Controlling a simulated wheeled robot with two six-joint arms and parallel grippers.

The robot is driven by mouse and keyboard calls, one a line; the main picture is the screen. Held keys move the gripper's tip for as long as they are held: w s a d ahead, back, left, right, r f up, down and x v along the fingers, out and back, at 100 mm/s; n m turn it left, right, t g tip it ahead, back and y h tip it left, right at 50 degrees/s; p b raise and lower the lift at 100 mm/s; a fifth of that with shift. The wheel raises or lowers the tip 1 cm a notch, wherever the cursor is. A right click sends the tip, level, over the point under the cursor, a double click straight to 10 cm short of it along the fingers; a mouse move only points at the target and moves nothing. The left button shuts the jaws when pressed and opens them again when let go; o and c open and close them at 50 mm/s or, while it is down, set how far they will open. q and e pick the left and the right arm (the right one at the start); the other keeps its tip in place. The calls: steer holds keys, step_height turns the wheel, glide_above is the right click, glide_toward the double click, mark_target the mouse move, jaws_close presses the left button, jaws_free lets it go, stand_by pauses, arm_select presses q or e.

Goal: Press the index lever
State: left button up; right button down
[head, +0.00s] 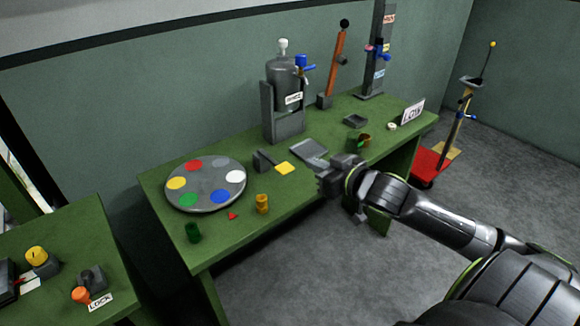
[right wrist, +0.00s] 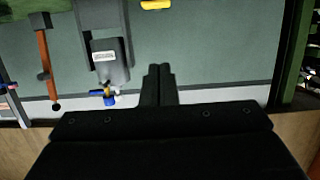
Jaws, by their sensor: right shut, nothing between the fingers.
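A round grey disc (head: 207,204) with several coloured spots lies on the green bench. Just right of it is a small dark grey block (head: 263,160) with a yellow plate (head: 285,168), which looks like the index lever. A yellow piece (right wrist: 155,5) also shows at the top edge of the right wrist view. My right gripper (head: 322,181) is shut and empty, to the right of the yellow plate and apart from it. Its closed fingers (right wrist: 158,72) show in the right wrist view. My left gripper is not in view.
A grey tank (head: 285,84) on a stand and an orange lever (head: 337,62) stand at the back of the bench. Yellow (head: 262,204) and green (head: 193,233) spools stand near the front edge. A second green bench (head: 60,235) is at left.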

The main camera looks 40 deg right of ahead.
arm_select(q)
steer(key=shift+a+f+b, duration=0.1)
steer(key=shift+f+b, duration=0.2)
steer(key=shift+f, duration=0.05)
arm_select(e)
steer(key=shift+w+a+f, duration=0.15)
steer(key=shift+w+f, duration=0.95)
steer(key=shift+w, duration=0.5)
steer(key=shift+w+a+f, duration=0.1)
steer(key=shift+w+f, duration=0.95)
steer(key=shift+w, duration=0.5)
steer(key=shift+w+a+f, duration=0.15)
steer(key=shift+w+f, duration=0.95)
steer(key=shift+w, duration=0.5)
